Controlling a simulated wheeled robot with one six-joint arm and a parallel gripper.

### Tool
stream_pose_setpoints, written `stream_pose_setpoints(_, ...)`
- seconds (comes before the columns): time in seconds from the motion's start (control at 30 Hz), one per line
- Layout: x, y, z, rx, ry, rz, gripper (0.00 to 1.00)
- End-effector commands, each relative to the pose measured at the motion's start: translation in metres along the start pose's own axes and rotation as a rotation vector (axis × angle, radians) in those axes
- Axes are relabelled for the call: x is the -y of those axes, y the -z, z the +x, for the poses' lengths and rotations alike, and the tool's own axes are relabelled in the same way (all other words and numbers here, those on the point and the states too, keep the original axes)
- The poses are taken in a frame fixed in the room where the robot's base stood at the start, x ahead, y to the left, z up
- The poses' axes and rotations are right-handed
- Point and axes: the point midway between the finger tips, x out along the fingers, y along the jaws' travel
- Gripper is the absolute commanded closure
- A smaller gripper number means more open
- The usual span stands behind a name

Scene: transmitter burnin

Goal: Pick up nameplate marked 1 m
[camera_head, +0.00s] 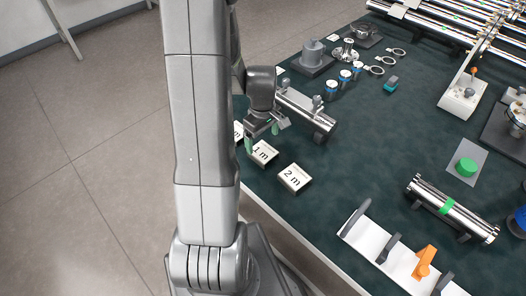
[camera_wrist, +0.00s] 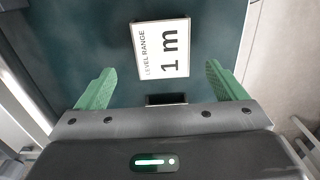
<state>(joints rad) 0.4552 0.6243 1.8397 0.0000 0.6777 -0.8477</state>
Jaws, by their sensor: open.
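The nameplate marked 1 m (camera_head: 262,154) is a small pale block lying on the dark green table top (camera_head: 330,190), near its left edge. In the wrist view the nameplate (camera_wrist: 161,48) lies face up, reading "LEVEL RANGE 1 m", ahead of my gripper and between the lines of its fingers. My gripper (camera_head: 263,137) is above the table, just behind the nameplate in the head view. In the wrist view my gripper (camera_wrist: 158,88) has its two green fingers wide apart with nothing between them.
The 2 m nameplate (camera_head: 295,178) lies right of the 1 m one; another nameplate (camera_head: 238,131) is partly hidden by my arm. A metal cylinder (camera_head: 304,113) lies close behind my gripper. A white tool rack (camera_head: 372,240) stands at the front. The table between them is clear.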

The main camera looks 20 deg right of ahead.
Motion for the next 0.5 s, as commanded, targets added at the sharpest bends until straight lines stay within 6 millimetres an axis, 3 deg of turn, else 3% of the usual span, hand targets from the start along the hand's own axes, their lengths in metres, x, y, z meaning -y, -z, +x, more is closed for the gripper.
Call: stream_pose_setpoints(0.5, 0.002, -0.004, 0.051, 0.001, 0.001, 0.000, 0.09)
